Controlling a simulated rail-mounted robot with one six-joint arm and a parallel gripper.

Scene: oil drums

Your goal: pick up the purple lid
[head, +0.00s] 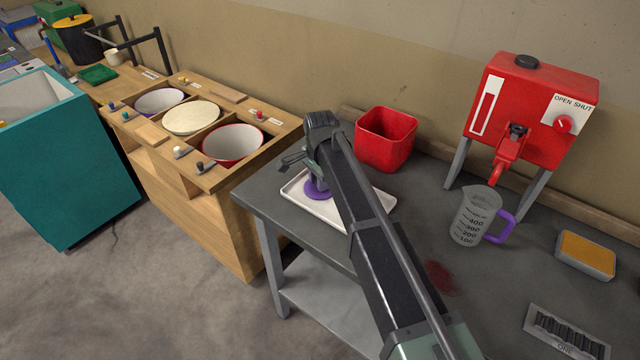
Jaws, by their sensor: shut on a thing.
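The purple lid (316,190) is a flat disc over the white tray (325,214) on the grey table, in the head view. My gripper (311,178) is above the tray and shut on the purple lid. My arm hides the lid's right part and the middle of the tray. I cannot tell whether the lid still touches the tray.
A red bin (386,138) stands behind the tray. To the right are a red dispenser (527,110) on legs, a measuring jug (476,218) with purple handle and a yellow-topped block (586,256). A wooden cabinet (215,215) with round drums stands left.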

